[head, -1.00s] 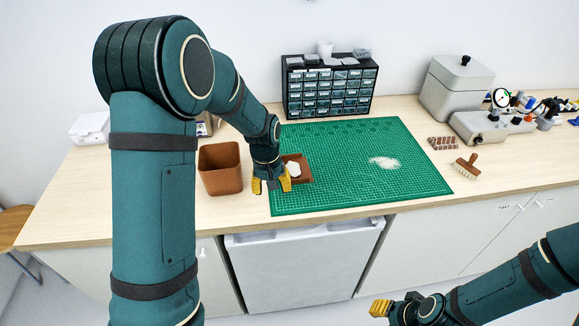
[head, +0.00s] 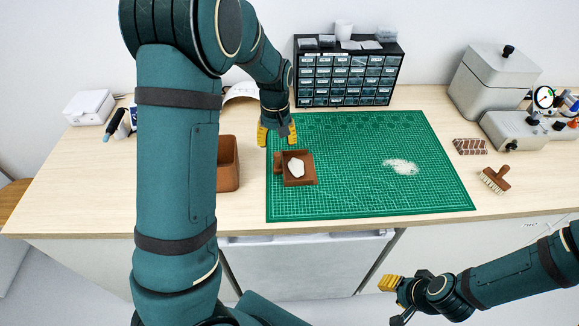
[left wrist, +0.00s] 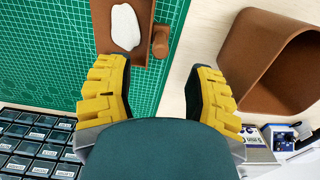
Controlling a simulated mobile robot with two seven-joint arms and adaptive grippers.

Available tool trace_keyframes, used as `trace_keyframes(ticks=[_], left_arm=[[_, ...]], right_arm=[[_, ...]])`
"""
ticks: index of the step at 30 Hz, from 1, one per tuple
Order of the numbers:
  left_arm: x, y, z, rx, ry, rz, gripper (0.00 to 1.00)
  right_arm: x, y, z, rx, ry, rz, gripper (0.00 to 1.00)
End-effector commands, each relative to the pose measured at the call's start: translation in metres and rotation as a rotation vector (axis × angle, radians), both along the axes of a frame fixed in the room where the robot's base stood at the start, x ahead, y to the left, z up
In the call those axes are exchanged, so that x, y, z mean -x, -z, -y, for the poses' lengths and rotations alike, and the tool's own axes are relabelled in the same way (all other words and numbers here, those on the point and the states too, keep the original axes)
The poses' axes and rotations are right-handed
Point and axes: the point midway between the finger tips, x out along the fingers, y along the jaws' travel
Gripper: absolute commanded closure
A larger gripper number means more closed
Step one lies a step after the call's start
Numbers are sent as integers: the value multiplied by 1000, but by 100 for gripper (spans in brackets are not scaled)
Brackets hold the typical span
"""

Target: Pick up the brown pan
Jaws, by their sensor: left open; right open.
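The brown pan (head: 304,178) lies on the left part of the green mat, with a white lump (head: 296,168) in it and a short handle on its left side. In the left wrist view the pan (left wrist: 101,22) is at the top, and its handle (left wrist: 160,40) shows ahead, between the lines of the fingers. My left gripper (head: 277,134) is open and empty, just behind the pan's handle side and apart from it; its spread yellow fingers fill the middle of the left wrist view (left wrist: 160,88). My right gripper (head: 388,284) is open and empty in front of the bench.
A brown bin (head: 230,168) stands left of the mat, partly hidden by my left arm; it is close by in the left wrist view (left wrist: 262,62). A drawer cabinet (head: 345,78) stands behind.

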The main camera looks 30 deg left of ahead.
Motion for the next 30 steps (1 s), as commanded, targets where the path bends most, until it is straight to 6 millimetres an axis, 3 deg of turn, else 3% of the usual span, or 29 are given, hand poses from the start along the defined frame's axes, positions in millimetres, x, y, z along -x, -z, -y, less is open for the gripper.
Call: trace_keyframes(ticks=[3, 11, 19, 30], left_arm=[[0, 19, 0, -1, 0, -2, 46], [0, 36, -1, 0, 0, -1, 46], [1, 74, -3, 0, 1, -2, 46], [0, 81, -3, -1, 1, 1, 47]], right_arm=[[0, 3, 0, 1, 0, 1, 61], [-1, 5, 0, 1, 0, 1, 61], [-1, 10, 0, 2, 1, 1, 61], [-1, 10, 0, 2, 1, 1, 61]])
